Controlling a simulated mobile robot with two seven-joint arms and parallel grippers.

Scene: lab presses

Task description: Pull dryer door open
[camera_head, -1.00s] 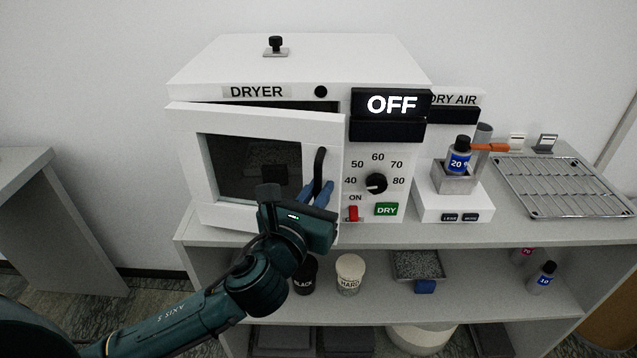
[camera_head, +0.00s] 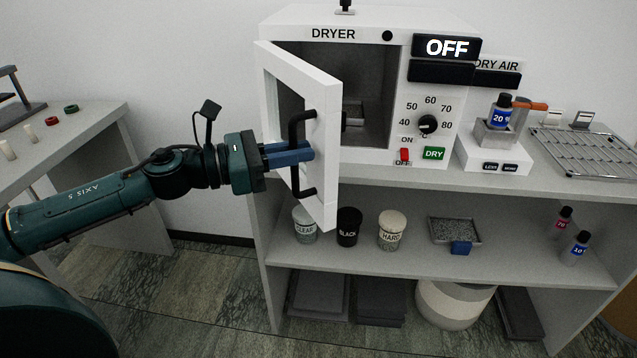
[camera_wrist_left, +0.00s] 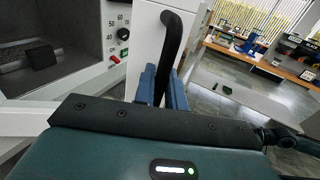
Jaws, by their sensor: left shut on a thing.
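The white dryer (camera_head: 345,17) stands on the shelf unit, and its display reads OFF. Its door (camera_head: 325,115) is hinged at the left and stands wide open, swung out toward me. The black door handle (camera_head: 293,128) is on the door's outer face. My left gripper (camera_head: 300,152) is shut on the handle, its blue fingers on either side of the bar. In the left wrist view the handle (camera_wrist_left: 177,35) rises from between the fingers (camera_wrist_left: 163,88). Inside the dryer chamber a dark block on a grey piece (camera_head: 353,115) shows. My right gripper is not in view.
Right of the dryer are a dry air unit (camera_head: 497,165) with a bottle (camera_head: 501,110) and a wire rack (camera_head: 590,155). Jars (camera_head: 348,228) and a tray (camera_head: 455,230) stand on the shelf below. A side table (camera_head: 70,140) is behind my left arm.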

